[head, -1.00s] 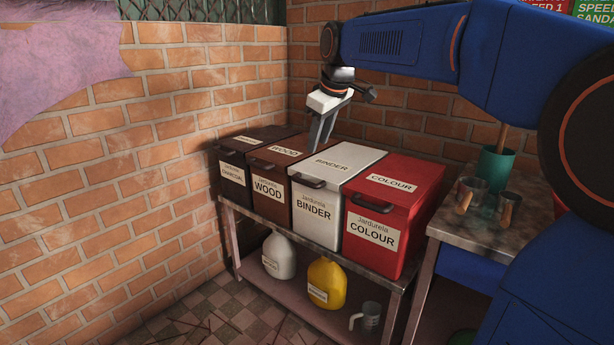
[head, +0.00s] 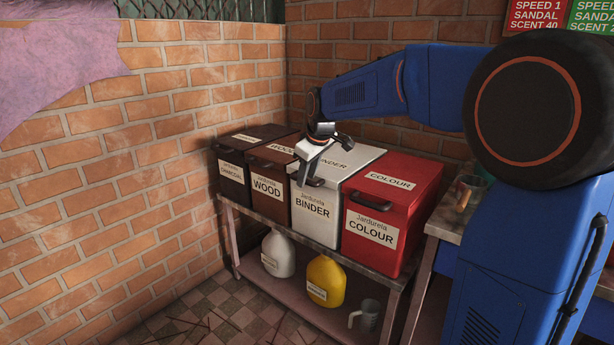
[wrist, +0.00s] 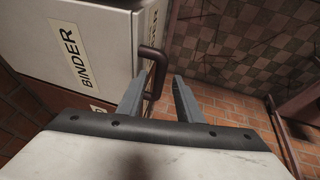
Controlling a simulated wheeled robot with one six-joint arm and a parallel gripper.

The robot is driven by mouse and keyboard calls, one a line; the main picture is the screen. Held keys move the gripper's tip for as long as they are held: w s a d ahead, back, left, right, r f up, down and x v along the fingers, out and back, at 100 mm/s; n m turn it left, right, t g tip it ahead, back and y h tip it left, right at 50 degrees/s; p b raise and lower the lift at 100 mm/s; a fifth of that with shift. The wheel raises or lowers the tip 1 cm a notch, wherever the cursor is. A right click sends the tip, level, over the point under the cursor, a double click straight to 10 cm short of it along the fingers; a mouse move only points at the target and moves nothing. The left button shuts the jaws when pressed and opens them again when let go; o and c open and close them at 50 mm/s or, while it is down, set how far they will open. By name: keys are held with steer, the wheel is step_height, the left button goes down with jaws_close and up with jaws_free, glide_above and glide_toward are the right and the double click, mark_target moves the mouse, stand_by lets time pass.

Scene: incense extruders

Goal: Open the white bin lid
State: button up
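The white bin (head: 318,217), labelled BINDER, stands between the brown WOOD bin and the red COLOUR bin. Its white lid (head: 357,157) is closed and also shows in the wrist view (wrist: 108,22). The lid's dark handle (wrist: 158,62) sticks out from the front edge of the lid. My gripper (head: 307,180) is at the front edge of the lid, over the handle, and hides most of it in the head view. In the wrist view the fingers of my gripper (wrist: 161,82) are apart, with the handle's bar between them. I cannot tell whether either finger touches it.
The brown WOOD bin (head: 268,205) and dark CHARCOAL bin (head: 232,192) stand to the left, the red COLOUR bin (head: 378,222) to the right, close together. Jugs (head: 325,281) stand on the shelf below. A side table (head: 452,222) is at the right. A brick wall is behind.

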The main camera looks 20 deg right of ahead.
steer(key=shift+f, duration=0.15)
jaws_close()
steer(key=shift+w, duration=0.1)
